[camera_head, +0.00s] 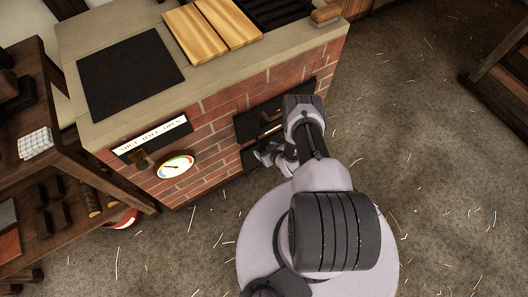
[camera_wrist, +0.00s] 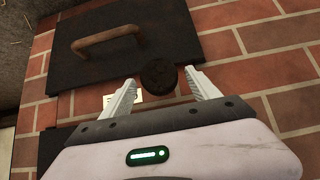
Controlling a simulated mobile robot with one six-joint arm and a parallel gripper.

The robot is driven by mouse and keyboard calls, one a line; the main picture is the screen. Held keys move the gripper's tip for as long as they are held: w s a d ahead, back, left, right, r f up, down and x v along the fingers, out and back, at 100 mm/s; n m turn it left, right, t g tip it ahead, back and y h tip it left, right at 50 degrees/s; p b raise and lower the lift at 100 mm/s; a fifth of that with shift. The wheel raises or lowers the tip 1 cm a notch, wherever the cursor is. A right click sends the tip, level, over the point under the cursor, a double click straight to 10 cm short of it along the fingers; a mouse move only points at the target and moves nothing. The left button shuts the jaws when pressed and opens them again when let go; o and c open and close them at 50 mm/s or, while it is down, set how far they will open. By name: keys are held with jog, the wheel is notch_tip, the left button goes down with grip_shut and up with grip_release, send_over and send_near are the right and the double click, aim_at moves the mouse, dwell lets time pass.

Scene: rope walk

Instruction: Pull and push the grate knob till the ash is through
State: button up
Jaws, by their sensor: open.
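The grate knob (camera_wrist: 158,75), dark and round, shows in the wrist view just below a black iron door (camera_wrist: 150,30) on the brick front. My gripper (camera_wrist: 160,78) is open, with one pale ridged finger on each side of the knob. A gap shows at the left finger; the right fingertip is very close to the knob, and I cannot tell whether it touches. A small pale label is partly hidden behind the left finger. In the head view my gripper (camera_head: 268,155) is low against the brick front, and my arm hides the knob. No ash is visible.
A curved brown handle (camera_wrist: 106,38) sits on the door above the knob. The brick stove's top carries wooden boards (camera_head: 212,32) and a black plate (camera_head: 130,72). A dial (camera_head: 176,166) and a SHUT/HALF/OPEN plate (camera_head: 150,138) are on its front. Shelves (camera_head: 70,170) stand at left. Straw-littered floor is open at right.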

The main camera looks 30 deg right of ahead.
jog(key=shift+b+x, duration=0.35)
jog(key=shift+x, duration=0.7)
grip_shut()
